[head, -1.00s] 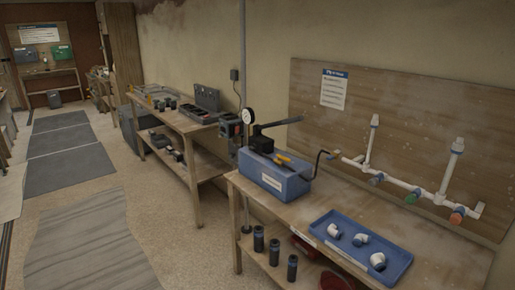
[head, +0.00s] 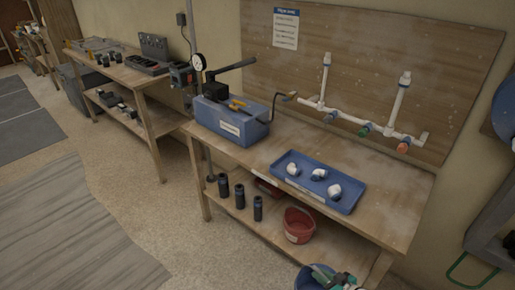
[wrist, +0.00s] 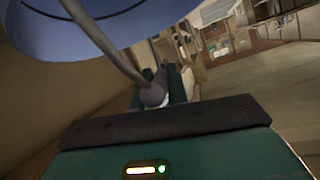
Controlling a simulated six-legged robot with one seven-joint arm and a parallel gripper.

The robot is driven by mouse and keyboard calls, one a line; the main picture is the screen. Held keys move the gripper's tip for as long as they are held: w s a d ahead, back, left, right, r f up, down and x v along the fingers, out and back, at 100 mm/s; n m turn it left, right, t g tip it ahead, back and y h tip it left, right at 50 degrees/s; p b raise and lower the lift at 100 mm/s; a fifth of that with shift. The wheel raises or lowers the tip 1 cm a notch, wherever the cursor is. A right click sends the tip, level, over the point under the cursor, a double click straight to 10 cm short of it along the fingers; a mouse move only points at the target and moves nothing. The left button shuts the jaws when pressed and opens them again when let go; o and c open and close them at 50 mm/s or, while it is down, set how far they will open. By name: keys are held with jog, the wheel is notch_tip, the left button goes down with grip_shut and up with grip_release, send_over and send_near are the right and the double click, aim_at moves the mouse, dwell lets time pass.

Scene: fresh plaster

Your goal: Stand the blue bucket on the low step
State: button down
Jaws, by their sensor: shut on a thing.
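The blue bucket (head: 302,279) is at the bottom edge of the head view, mostly cut off. My teal gripper (head: 332,280) is over it, partly cut off by the same edge. In the wrist view the bucket's blue side (wrist: 60,32) fills the top left. Its grey handle (wrist: 108,48) runs down into my gripper (wrist: 160,88), whose jaws are shut on the handle's grip. The bucket's base and contents are not visible. I cannot make out a low step in either view.
A wooden bench (head: 400,207) bears a blue tray (head: 338,200) of white fittings and a blue toolbox (head: 232,125). Open floor (head: 190,215) lies at left. A green hose (head: 470,270) hangs at right.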

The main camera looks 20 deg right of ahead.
jog(key=w+a+r+m+h, duration=0.2)
jog(key=w+a+r, duration=0.4)
jog(key=w+a, duration=0.6)
jog(key=w+a+r+m+h, duration=0.15)
jog(key=w+a+r, duration=0.35)
jog(key=w+a, duration=0.7)
jog(key=s+a+f+n, duration=0.1)
jog(key=s+a+f, duration=0.2)
jog(key=f, duration=0.2)
jog(key=w+d+r, duration=0.2)
jog(key=d+r, duration=0.1)
jog(key=r, duration=0.2)
jog(key=shift+w+m+t, duration=0.25)
jog(key=shift+m+t, duration=0.05)
jog(key=shift+m, duration=0.05)
jog(key=shift+s+d+r, duration=0.1)
jog(key=shift+d+r, duration=0.05)
jog(key=shift+d, duration=0.15)
